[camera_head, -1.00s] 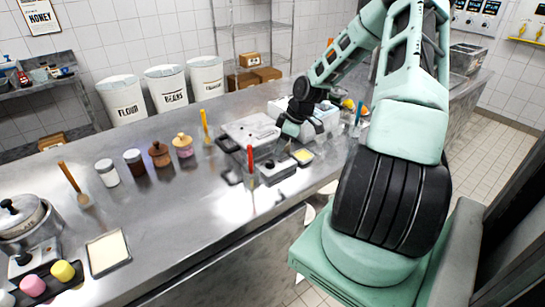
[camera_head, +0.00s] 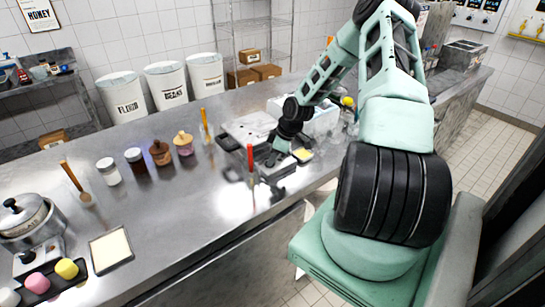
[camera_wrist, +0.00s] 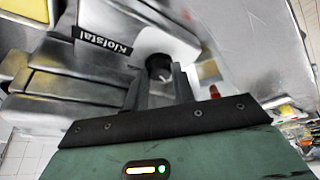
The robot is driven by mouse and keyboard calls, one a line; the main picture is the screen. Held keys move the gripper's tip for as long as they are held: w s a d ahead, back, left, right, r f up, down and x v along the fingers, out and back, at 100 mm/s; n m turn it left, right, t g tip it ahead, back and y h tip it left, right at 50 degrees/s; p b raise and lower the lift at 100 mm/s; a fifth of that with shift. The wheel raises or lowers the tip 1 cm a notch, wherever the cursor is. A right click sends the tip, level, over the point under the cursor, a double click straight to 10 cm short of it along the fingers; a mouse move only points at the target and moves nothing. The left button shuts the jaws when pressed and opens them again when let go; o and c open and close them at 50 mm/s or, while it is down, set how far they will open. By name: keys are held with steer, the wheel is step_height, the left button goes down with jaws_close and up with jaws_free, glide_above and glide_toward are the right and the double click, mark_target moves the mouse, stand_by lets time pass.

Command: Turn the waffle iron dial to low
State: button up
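The waffle iron (camera_head: 250,128) stands on the steel counter in the head view, with my gripper (camera_head: 275,156) low over its front part. In the wrist view a dark round dial (camera_wrist: 158,66) with a small light mark sits on a white panel beside a label reading "Klofstal". My gripper's two fingers (camera_wrist: 160,85) are apart, with the dial at their tips, between them. I cannot tell whether they touch it. The setting that the dial points to is not readable. In the head view my gripper hides the dial.
A red-handled tool (camera_head: 250,158) stands upright close to the left of my gripper. Several jars (camera_head: 134,160) stand further left. The counter (camera_head: 190,215) is clear in front of the jars.

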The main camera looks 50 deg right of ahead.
steer(key=shift+m, duration=0.3)
steer(key=m+b, duration=0.1)
steer(key=m+h+b, duration=0.1)
steer(key=m, duration=0.1)
steer(key=m+h+b, duration=0.1)
steer(key=m+b, duration=0.1)
steer(key=shift+a+f+t, duration=0.15)
steer(key=shift+a+t, duration=0.1)
steer(key=shift+t, duration=0.15)
steer(key=m+h+b, duration=0.1)
steer(key=m+b, duration=0.1)
steer(key=m, duration=0.1)
steer(key=shift+a+m+h, duration=0.15)
steer(key=shift+m+h, duration=0.15)
steer(key=shift+m+g+h+b, duration=0.35)
steer(key=shift+m+b, duration=0.5)
steer(key=shift+m, duration=0.65)
steer(key=o, duration=1)
steer(key=shift+r, duration=0.2)
